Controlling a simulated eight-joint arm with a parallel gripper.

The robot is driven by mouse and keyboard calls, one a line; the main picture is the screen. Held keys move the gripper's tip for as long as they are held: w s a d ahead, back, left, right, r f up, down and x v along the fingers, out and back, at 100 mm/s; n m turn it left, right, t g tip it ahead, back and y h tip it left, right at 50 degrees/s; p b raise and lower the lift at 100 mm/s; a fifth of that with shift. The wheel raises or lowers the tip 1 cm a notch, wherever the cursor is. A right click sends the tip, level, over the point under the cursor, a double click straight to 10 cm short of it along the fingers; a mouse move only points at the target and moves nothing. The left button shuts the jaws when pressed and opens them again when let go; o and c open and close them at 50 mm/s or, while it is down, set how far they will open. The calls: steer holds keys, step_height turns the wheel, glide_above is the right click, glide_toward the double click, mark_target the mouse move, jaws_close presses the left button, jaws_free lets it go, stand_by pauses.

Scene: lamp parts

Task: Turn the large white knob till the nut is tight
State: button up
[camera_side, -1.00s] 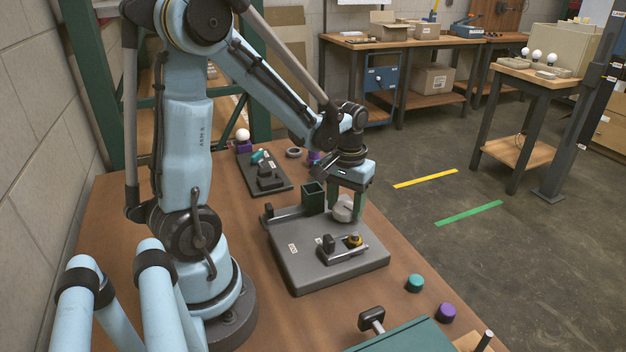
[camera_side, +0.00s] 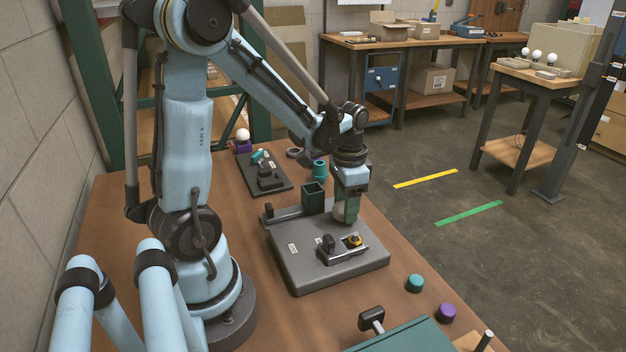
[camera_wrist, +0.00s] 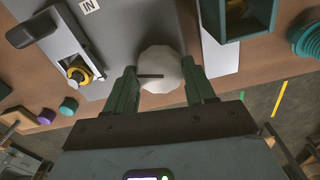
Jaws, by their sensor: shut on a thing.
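The large white knob (camera_wrist: 162,62) sits at the edge of the grey plate (camera_side: 300,268). In the wrist view it is round with faceted sides and a dark line on its face. My gripper (camera_wrist: 162,80) has one green finger on each side of it and is shut on it. In the side view my gripper (camera_side: 346,208) points down over the plate's far right corner and mostly hides the knob. A yellow and black round piece (camera_side: 354,240) sits in a bracket on the plate; I cannot tell whether it is the nut.
A green open box (camera_side: 313,198) stands close left of my gripper. A teal ribbed piece (camera_side: 319,170) stands behind. A black-knobbed lever (camera_side: 328,243) is on the plate. Teal (camera_side: 414,283) and purple (camera_side: 446,313) caps lie at the table's right edge.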

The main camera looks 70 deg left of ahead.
stand_by(0.3)
steer(key=o, duration=1)
steer(key=shift+o, duration=0.2)
steer(key=shift+r, duration=0.15)
step_height(320, 180, up, 12)
steer(key=shift+d, duration=0.1)
steer(key=s+d+f+n+t, duration=0.1)
steer(key=s+d+f+t, duration=0.1)
steer(key=d+t, duration=0.5)
steer(key=d, duration=0.4)
steer(key=shift+d+f, duration=0.2)
